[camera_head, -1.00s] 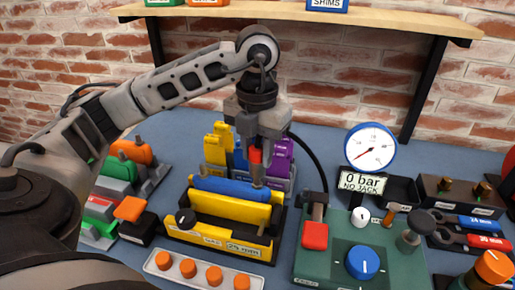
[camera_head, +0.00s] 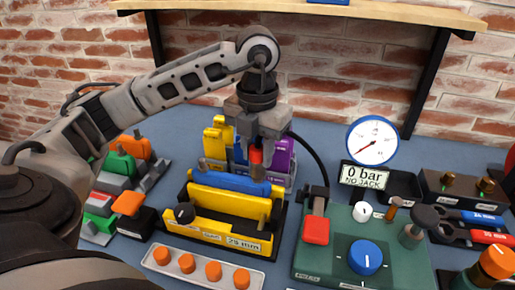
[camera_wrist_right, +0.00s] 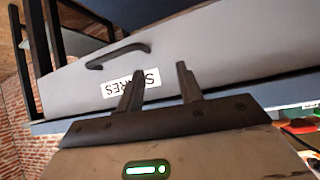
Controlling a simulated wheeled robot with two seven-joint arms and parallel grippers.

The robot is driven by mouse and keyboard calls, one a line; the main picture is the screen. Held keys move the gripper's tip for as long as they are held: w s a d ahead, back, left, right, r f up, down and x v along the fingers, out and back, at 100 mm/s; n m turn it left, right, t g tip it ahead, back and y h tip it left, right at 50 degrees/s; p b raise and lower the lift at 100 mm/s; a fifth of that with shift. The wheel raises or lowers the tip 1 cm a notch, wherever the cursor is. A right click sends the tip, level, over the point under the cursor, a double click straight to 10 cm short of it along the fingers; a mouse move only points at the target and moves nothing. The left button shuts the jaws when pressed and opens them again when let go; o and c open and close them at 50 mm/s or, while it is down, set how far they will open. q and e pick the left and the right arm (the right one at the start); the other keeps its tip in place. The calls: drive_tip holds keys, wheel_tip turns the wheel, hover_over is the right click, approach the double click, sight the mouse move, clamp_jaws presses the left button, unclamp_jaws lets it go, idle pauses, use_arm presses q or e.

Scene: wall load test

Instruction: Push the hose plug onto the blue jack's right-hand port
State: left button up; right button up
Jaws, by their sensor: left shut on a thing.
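The blue jack (camera_head: 230,182) lies in a yellow cradle (camera_head: 225,228) marked 25 mm. A grey-brown port (camera_head: 258,173) stands up at its right end. My left gripper (camera_head: 257,140) points down over that port, shut on the red hose plug (camera_head: 256,156). The plug is roughly upright, directly above the port in the picture; I cannot tell whether they touch. A black hose (camera_head: 318,160) arcs from behind the gripper down to the green pump panel (camera_head: 335,262). In the right wrist view, my right gripper (camera_wrist_right: 160,88) is open and empty before a grey drawer marked SPARES (camera_wrist_right: 230,50).
The gauge (camera_head: 372,140) needle is low, and the display (camera_head: 364,176) reads 0 bar, NO JACK. Yellow and purple jacks (camera_head: 283,155) stand close behind the blue one. A strip with orange knobs (camera_head: 205,268) lies in front. Tools (camera_head: 480,228) lie at right.

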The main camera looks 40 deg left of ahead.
use_arm(q)
drive_tip(key=shift+f, duration=0.4)
drive_tip(key=o, duration=1.5)
drive_tip(key=shift+c, duration=0.2)
